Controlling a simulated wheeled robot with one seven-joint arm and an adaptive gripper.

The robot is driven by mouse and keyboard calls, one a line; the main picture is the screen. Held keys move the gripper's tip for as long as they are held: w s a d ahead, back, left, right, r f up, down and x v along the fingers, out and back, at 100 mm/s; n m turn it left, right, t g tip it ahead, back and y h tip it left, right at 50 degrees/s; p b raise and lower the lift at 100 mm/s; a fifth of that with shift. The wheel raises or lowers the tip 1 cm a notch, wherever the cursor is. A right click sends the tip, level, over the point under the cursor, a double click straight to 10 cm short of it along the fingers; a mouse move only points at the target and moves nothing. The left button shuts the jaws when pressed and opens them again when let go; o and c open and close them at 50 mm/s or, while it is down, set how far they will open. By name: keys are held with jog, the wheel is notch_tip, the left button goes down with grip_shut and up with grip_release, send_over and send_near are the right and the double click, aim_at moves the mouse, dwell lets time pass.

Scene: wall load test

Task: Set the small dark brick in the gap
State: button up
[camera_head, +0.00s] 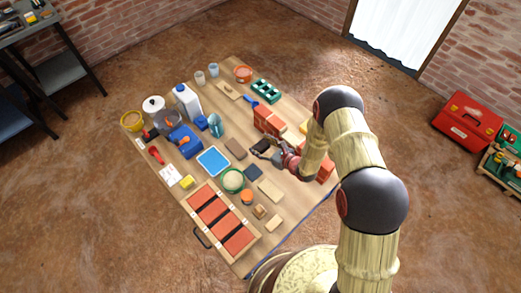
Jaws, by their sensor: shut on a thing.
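My gripper (273,151) is over the middle of the wooden table, shut on a small dark brick (260,145). The dark brick sticks out to the left of the fingers. Red bricks (268,119) stand as a wall piece behind the gripper, apart from the held brick. More red bricks (326,170) stand to the right, partly behind my arm. My arm covers the stretch between these two groups, so the gap cannot be made out. Whether the held brick touches the table is too small to tell.
A wooden tray (257,235) of red bricks lies at the front. A blue tray (213,148), a green bowl (232,180), a brown block (235,149) and a dark blue square (253,172) lie near the gripper.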

aim_at(261, 148)
jog(key=shift+w+a+f+b, duration=0.15)
jog(key=shift+f+b, duration=0.2)
jog(key=shift+f, duration=0.6)
jog(key=shift+w+f+b, duration=0.15)
jog(key=shift+f+b, duration=0.2)
jog(key=shift+f, duration=0.55)
jog(key=shift+f, duration=0.2)
jog(key=o, duration=1.5)
jog(key=shift+o, duration=0.2)
jog(key=shift+r, duration=0.25)
jog(key=p+v, duration=0.2)
jog(key=v, duration=1)
jog(key=shift+p, duration=0.3)
